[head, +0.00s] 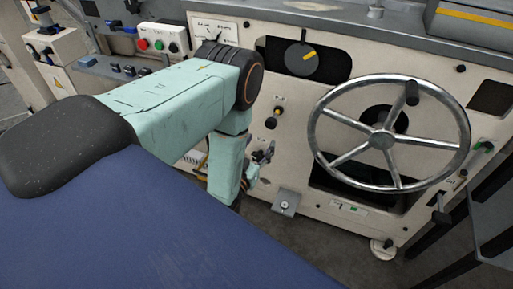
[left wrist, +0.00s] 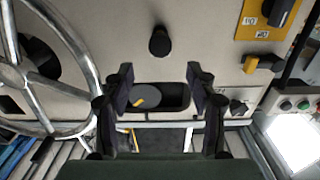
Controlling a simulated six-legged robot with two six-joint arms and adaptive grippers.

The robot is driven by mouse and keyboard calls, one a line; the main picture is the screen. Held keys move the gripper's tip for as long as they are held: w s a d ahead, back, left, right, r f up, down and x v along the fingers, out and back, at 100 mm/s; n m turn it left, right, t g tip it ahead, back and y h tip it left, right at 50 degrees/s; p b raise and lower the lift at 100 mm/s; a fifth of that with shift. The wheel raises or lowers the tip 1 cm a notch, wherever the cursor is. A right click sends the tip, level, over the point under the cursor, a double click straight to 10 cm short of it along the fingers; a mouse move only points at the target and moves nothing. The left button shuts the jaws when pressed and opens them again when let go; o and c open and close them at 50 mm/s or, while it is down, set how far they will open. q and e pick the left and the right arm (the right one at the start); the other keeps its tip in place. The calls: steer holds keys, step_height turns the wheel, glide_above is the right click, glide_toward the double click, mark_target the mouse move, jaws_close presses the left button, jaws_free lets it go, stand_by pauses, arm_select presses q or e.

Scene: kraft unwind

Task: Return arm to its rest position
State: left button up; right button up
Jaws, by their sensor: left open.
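My left arm comes in from the left in the head view, with its pale green links bent down in front of the cream machine panel. Behind the gap is a dark recess holding a round grey dial with a yellow pointer (left wrist: 147,98). My right gripper is in neither view.
A spoked metal handwheel (head: 382,140) stands out from the panel to the right of my arm. A push-button box (head: 158,38) is at the upper left. A small metal bracket (head: 286,202) sticks out low on the panel. Grey floor shows below.

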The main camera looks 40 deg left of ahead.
arm_select(q)
steer(key=shift+s+d, duration=0.2)
steer(key=shift+s, duration=0.5)
steer(key=shift+f, duration=0.1)
